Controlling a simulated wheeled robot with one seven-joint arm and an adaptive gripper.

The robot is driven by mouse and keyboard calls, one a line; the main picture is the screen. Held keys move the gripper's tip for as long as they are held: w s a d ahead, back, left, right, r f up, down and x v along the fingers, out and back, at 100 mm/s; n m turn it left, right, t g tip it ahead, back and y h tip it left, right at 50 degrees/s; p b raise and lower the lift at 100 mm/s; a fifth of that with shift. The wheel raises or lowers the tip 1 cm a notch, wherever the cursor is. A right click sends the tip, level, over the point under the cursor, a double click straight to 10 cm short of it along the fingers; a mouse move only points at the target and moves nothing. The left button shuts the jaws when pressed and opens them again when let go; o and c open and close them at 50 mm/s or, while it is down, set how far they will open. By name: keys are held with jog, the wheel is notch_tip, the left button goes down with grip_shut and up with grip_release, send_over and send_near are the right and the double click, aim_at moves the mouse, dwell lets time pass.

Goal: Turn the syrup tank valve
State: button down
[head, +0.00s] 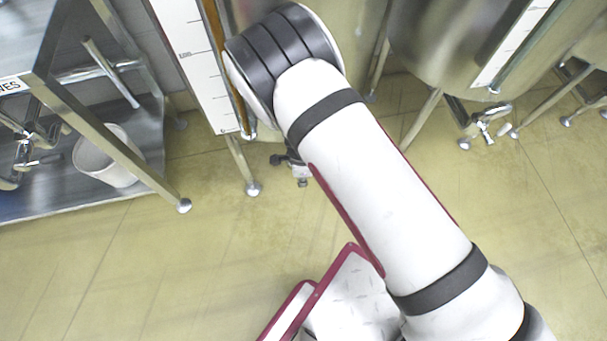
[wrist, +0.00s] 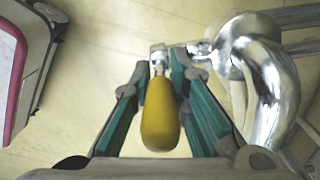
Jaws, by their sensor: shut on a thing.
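The valve handle (wrist: 160,118) is a rounded yellow lever on a short metal stem, in the middle of the wrist view. My gripper (wrist: 160,66) is shut on it, with a teal-padded finger on either side. The stem joins a shiny curved metal pipe (wrist: 272,85) at the right. In the head view, a steel tank with a white scale strip (head: 200,70) and an amber tube (head: 222,45) stands behind my arm, which hides much of it. My gripper's hold on the handle is hidden there; small dark and metal parts (head: 297,168) show beside my arm.
A metal rack (head: 105,135) with a white bucket (head: 108,160) on its lower shelf stands at the left. Another steel tank (head: 440,50) with its own outlet valve (head: 487,122) stands at the right. Tank legs reach the floor. The yellowish tiled floor (head: 150,265) in front is clear.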

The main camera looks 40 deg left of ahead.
jog(key=shift+w+a, duration=0.1)
dwell(0.3)
jog(key=c, duration=1.5)
grip_release()
notch_tip(320, 180, up, 12)
jog(key=shift+f, duration=0.1)
